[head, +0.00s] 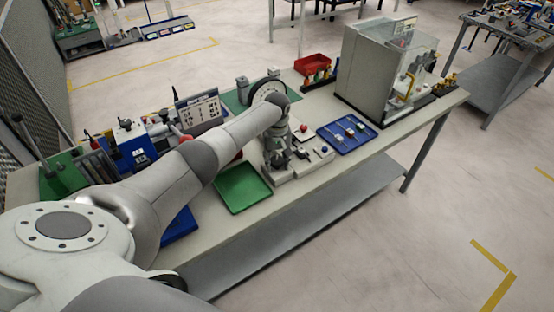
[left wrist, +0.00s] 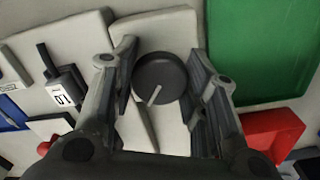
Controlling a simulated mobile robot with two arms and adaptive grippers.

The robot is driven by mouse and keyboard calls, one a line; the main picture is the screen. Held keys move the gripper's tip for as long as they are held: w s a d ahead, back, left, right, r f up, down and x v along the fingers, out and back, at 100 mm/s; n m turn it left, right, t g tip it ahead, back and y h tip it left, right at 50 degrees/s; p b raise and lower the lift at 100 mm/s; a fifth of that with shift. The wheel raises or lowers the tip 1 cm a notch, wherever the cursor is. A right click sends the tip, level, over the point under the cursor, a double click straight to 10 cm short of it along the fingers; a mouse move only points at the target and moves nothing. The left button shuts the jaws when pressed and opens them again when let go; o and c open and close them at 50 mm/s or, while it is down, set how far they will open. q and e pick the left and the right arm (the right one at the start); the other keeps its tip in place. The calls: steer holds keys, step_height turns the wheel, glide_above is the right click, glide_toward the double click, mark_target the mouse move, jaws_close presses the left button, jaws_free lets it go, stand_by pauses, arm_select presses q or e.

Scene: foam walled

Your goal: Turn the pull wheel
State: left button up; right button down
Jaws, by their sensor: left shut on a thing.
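The pull wheel (left wrist: 160,79) is a dark round knob with a pale pointer line, seen in the left wrist view on a light grey base. My left gripper (left wrist: 163,68) has one finger on each side of it and is shut on it. The pointer line slants toward the lower left in that view. In the head view my left gripper (head: 277,160) points down at the pale fixture (head: 300,165) near the bench's front edge. There the wheel is hidden by the gripper and arm. My right gripper is not in view.
A green tray (head: 242,188) lies left of the fixture and a blue tray (head: 345,138) with small parts lies right of it. A clear-fronted grey cabinet (head: 372,70) and a red bin (head: 313,65) stand farther back. The left end of the bench is crowded.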

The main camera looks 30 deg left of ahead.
mark_target(277, 160)
arm_select(q)
steer(key=m, duration=0.4)
steer(key=shift+m, duration=0.3)
steer(key=m, duration=0.4)
steer(key=shift+m, duration=0.4)
steer(key=o, duration=1)
steer(key=shift+o, duration=0.2)
steer(key=shift+r, duration=0.1)
step_height(277, 160, up, 12)
